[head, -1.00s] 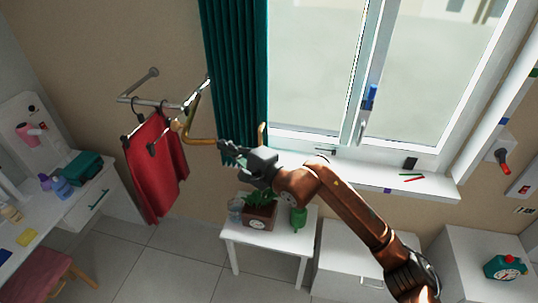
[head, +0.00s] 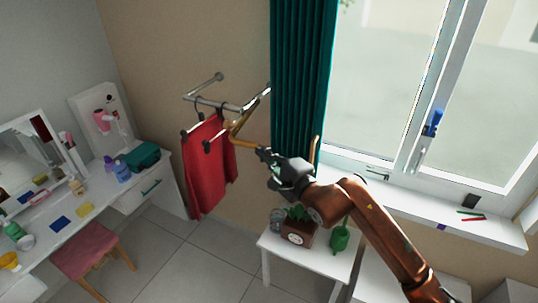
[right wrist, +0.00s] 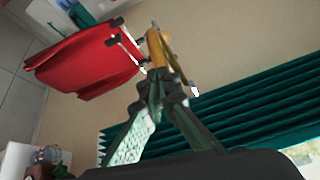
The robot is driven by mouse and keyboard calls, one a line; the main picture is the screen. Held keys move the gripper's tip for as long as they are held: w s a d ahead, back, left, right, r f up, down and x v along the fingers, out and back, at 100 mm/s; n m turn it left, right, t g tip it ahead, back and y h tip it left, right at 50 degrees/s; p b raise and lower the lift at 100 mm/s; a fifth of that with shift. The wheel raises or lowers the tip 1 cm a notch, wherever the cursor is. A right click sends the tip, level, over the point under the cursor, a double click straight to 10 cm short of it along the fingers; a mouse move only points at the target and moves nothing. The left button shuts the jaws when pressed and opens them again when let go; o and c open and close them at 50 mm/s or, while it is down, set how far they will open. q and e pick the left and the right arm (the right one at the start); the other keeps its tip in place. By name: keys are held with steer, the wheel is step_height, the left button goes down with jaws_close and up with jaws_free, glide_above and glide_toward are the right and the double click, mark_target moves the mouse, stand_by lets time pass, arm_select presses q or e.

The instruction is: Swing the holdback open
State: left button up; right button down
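The holdback is a bent, gold-coloured bar (head: 236,137) beside the left edge of the dark green curtain (head: 300,75). It also shows in the right wrist view (right wrist: 156,46). My right gripper (head: 264,155) comes in from the lower right and meets the bar's near end. In the right wrist view its two fingers converge on the gold bar (right wrist: 166,78) and look shut on it. Another upright gold piece (head: 314,150) stands at the curtain's right edge; I cannot tell whether it joins the bar. My left gripper is not in view.
A red garment (head: 206,170) hangs from a wall rail (head: 215,104) close left of the bar. Below my right arm is a white side table (head: 285,250) with a potted plant (head: 298,229). A window sill (head: 400,195) is at right. A dressing table (head: 110,205) is at left.

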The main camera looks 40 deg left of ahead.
steer(key=s+d+b, duration=0.3)
steer(key=s+b, duration=0.1)
steer(key=s, duration=0.4)
steer(key=shift+s+d, duration=0.2)
steer(key=shift+s, duration=0.2)
steer(key=shift+d, duration=0.1)
